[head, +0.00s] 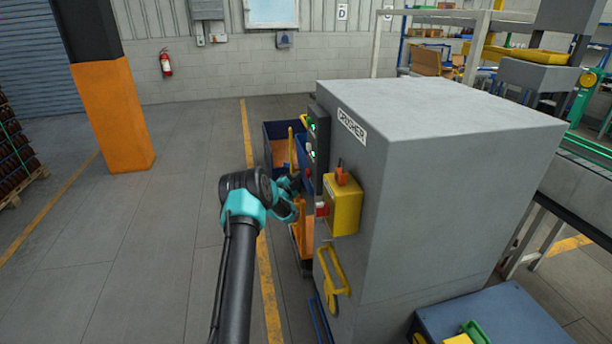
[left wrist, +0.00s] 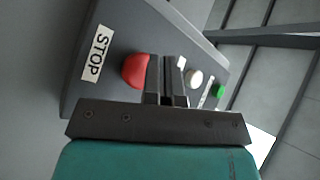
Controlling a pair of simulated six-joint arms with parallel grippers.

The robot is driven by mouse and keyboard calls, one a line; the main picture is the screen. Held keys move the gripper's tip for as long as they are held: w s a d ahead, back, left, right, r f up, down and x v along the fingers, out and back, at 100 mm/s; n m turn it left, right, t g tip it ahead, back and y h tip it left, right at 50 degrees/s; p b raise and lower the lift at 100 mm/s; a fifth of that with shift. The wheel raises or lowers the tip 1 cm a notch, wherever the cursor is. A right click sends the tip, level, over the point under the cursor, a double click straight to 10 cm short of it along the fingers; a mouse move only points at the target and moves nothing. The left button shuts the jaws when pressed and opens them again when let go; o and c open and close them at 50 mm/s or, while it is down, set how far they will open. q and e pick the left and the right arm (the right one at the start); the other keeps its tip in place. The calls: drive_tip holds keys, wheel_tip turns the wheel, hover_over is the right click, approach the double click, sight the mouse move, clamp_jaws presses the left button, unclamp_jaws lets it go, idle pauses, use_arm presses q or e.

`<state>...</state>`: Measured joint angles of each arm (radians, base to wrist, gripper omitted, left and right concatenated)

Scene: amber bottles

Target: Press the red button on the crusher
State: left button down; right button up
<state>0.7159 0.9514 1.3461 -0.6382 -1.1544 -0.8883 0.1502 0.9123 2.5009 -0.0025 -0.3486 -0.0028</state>
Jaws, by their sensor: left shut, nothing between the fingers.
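The crusher (head: 430,190) is a large grey cabinet with a CRUSHER label. A dark control panel (head: 318,142) with green lights is on its left face. In the left wrist view, the round red button (left wrist: 135,71) sits on the panel beside a STOP label (left wrist: 95,53). My left gripper (head: 297,184) is at the lower part of the panel. Its fingers (left wrist: 167,76) are shut and empty, just right of the red button in the left wrist view, and overlap its right edge. I cannot tell whether they touch the panel. My right gripper is not in view.
A yellow box (head: 345,203) with a red part sticks out from the crusher beside my gripper. A yellow handle (head: 333,272) is below it. A blue and orange cart (head: 278,148) stands behind the panel. The floor to the left is clear up to an orange column (head: 113,115).

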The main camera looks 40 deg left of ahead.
use_arm(q)
drive_tip(key=shift+w+d, duration=0.35)
drive_tip(key=shift+w, duration=0.3)
idle(1.1)
drive_tip(key=shift+s, duration=0.1)
drive_tip(key=shift+s+a, duration=0.45)
drive_tip(key=shift+s, duration=0.2)
drive_tip(key=s+a, duration=0.1)
drive_tip(key=s, duration=0.2)
drive_tip(key=s+a, duration=0.1)
drive_tip(key=shift+s+a, duration=0.15)
drive_tip(key=shift+a, duration=0.2)
idle(0.3)
idle(0.6)
